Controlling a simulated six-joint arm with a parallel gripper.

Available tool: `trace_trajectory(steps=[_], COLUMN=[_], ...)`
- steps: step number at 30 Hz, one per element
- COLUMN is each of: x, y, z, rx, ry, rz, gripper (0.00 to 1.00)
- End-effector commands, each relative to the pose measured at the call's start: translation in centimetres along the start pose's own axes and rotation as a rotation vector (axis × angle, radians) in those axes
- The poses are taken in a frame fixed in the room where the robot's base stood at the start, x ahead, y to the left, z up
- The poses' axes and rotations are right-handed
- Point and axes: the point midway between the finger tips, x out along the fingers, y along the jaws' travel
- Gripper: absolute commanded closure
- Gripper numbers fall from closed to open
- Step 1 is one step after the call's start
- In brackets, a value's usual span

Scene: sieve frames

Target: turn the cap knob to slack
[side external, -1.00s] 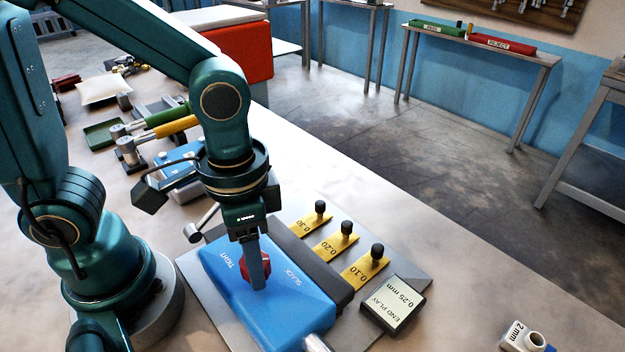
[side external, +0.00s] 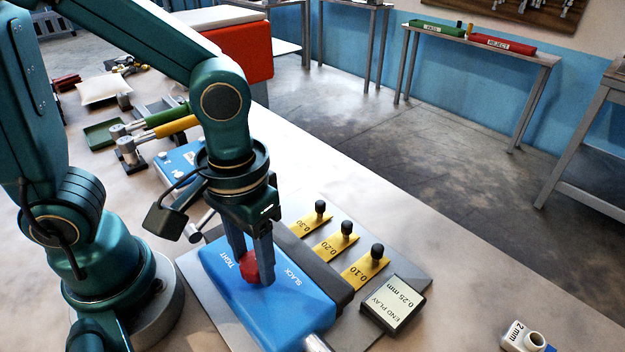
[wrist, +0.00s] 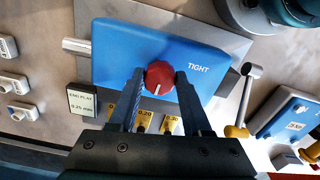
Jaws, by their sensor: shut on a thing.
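The red cap knob (side external: 249,267) sits on top of the blue block (side external: 300,305), between the printed words TIGHT and SLACK. My gripper (side external: 254,272) points down with one finger on each side of the knob, shut on it. In the wrist view the knob (wrist: 159,76) shows between the fingertips, and a white line on it points toward the bottom of the picture. TIGHT is readable right of the knob there. SLACK is not visible in that view. The END PLAY display (side external: 397,304) reads 0.25 mm.
Yellow gauge tabs marked 0.10 (side external: 365,270), 0.20 (side external: 336,243) and 0.30 (side external: 308,225) stand beside the block, each with a black knob. A metal lever (side external: 200,225) is close behind my gripper. A white 2 mm piece (side external: 522,335) lies at lower right.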

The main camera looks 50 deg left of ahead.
Motion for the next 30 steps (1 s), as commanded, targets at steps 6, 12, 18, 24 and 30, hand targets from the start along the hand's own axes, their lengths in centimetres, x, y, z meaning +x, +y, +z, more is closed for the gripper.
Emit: trace_trajectory(steps=[6,12,18,24,30], x=[0.1,0.1,0.0,-0.4,-2.6], y=[0.0,0.0,0.0,0.0,0.1], z=[0.1,0.1,0.1,0.0,-0.1], rx=[-0.002,-0.001,-0.001,-0.001,-0.001], ry=[-0.005,-0.005,-0.003,-0.001,0.003], rz=[-0.002,-0.002,-0.001,0.0,0.003], gripper=[1.0,0.25,0.21,0.21,0.21])
